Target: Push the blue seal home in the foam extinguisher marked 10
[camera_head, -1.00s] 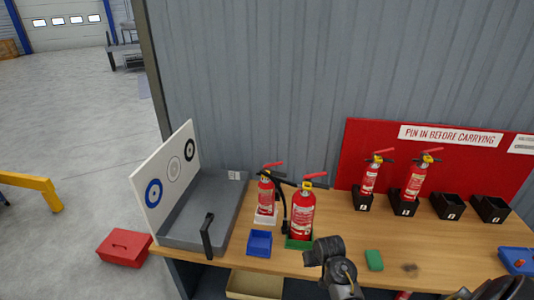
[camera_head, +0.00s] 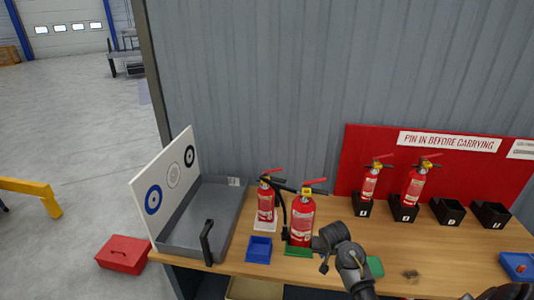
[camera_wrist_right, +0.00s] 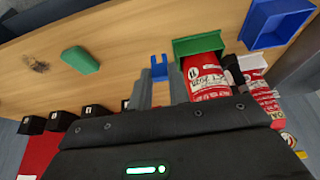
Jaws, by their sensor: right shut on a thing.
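The red extinguisher (camera_head: 301,222) stands upright in a green holder (camera_head: 298,252) on the bench. It also shows in the right wrist view (camera_wrist_right: 207,82), where the number on its label is too small to read surely. My right gripper (camera_head: 319,245) is just right of its lower body, low over the bench. In the right wrist view the gripper (camera_wrist_right: 160,78) is shut on a small blue forked piece, the blue seal (camera_wrist_right: 159,60), which sticks out past the fingertips. The seal is apart from the extinguisher in that view. My left gripper is not in view.
A second extinguisher (camera_head: 265,203) stands on a white base to the left. A green block (camera_head: 376,266) is partly behind my arm. Black holders, two with extinguishers, line the red board (camera_head: 440,165). A grey tray (camera_head: 238,200) is at left.

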